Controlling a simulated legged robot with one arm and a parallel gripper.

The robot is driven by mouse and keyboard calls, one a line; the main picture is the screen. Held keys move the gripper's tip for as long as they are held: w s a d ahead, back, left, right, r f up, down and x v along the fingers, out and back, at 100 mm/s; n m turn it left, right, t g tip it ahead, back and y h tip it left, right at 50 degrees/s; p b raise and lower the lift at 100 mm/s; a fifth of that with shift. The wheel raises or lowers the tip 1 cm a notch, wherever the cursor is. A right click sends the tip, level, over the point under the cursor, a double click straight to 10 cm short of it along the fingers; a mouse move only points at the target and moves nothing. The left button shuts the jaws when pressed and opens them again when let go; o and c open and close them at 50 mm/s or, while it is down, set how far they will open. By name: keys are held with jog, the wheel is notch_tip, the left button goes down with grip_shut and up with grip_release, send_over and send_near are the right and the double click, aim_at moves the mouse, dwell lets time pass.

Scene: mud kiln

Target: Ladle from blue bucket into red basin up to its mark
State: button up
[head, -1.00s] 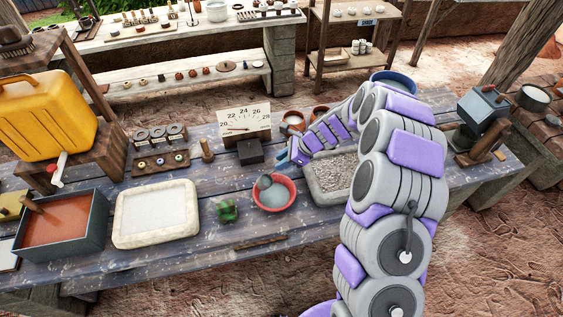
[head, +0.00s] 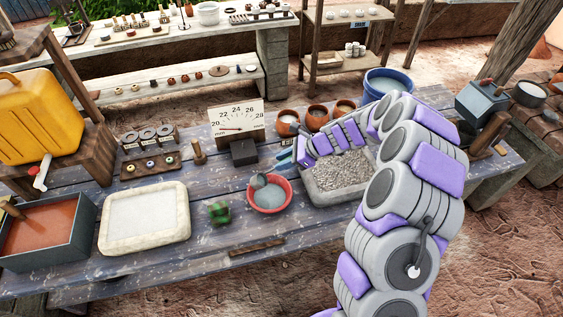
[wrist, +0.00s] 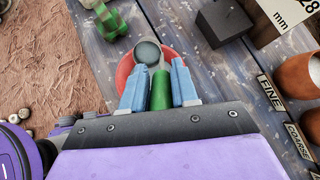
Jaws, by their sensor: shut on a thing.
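The red basin (head: 287,204) stands on the bench and holds greyish liquid; I cannot make out its mark. My gripper (wrist: 160,78) is shut on the ladle's green handle (wrist: 161,92), between its blue fingers. The ladle's grey bowl (wrist: 149,53) is over the basin in the wrist view. In the head view the bowl (head: 260,181) overlaps the basin's left back rim; its tilt and contents are unclear. My gripper (head: 286,157) is behind the basin there.
A stone tray of gravel (head: 318,197) lies right of the basin, under my arm. A green object (head: 218,212) is to its left. A pale tray (head: 146,217) lies further left.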

jog(key=shift+s+d+f+t+y+b, duration=0.2)
jog(key=shift+d+f+y+b, duration=0.95)
jog(key=shift+b, duration=0.75)
jog(key=shift+s+d+f+t+y+b, duration=0.15)
jog(key=shift+d+f+y+b, duration=0.65)
jog(key=shift+f+y+b, duration=0.85)
jog(key=shift+s+d+f+t+y+b, duration=0.15)
jog(key=shift+d+f+y+b, duration=0.35)
jog(key=shift+y, duration=0.25)
jog(key=shift+w+d+f+t+y+b, duration=0.1)
jog(key=shift+d+f+y+b, duration=0.4)
jog(key=shift+y, duration=0.25)
jog(key=shift+a, duration=0.2)
